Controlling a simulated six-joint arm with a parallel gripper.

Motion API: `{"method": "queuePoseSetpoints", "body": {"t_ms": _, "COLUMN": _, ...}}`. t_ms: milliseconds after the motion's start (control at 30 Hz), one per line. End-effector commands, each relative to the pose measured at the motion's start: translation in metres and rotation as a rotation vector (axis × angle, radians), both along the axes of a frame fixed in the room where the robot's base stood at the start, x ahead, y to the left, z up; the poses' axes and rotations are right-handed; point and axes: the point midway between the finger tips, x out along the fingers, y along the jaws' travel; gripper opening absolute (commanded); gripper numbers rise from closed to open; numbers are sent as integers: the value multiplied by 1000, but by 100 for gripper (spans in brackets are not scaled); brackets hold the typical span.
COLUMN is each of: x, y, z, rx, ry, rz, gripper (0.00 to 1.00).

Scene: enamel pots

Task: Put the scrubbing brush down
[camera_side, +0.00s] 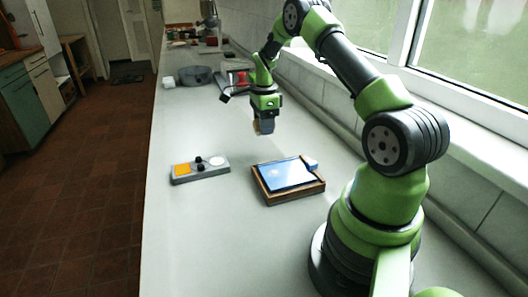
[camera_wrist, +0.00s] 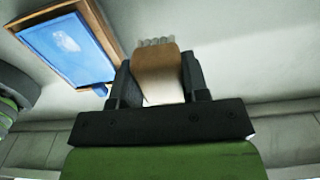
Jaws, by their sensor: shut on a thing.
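The scrubbing brush (camera_wrist: 157,74) has a tan wooden body with pale bristles at its far end. In the wrist view it sits between the two dark fingers of my gripper (camera_wrist: 158,85), which is shut on it. The brush appears held above the counter; the exact gap is hard to tell.
A wooden tray with a blue panel (camera_side: 289,180) lies on the counter, nearer the camera. A grey box with an orange pad (camera_side: 200,171) is left of it. A grey pot (camera_side: 196,76) and red things (camera_side: 238,79) stand farther back. The counter between is clear.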

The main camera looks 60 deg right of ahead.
Motion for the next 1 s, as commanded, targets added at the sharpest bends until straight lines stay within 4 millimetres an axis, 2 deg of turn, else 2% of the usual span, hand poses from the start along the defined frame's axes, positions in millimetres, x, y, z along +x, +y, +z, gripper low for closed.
{"method": "queuePoseSetpoints", "body": {"t_ms": 100, "x": -1, "y": 1, "z": -23, "rx": 2, "ry": 4, "rz": 1, "gripper": 7}}
{"method": "queuePoseSetpoints", "body": {"t_ms": 267, "x": 0, "y": 0, "z": -39, "rx": 1, "ry": 0, "rz": 0, "gripper": 7}}
{"method": "queuePoseSetpoints", "body": {"t_ms": 500, "x": 0, "y": 0, "z": -73, "rx": 1, "ry": 0, "rz": 1, "gripper": 7}}
{"method": "queuePoseSetpoints", "body": {"t_ms": 933, "x": 0, "y": 0, "z": -80, "rx": -1, "ry": -2, "rz": 1, "gripper": 7}}
{"method": "queuePoseSetpoints", "body": {"t_ms": 967, "x": 0, "y": 0, "z": -81, "rx": -1, "ry": -2, "rz": 0, "gripper": 44}}
{"method": "queuePoseSetpoints", "body": {"t_ms": 1000, "x": 0, "y": 0, "z": -80, "rx": -1, "ry": -2, "rz": 0, "gripper": 53}}
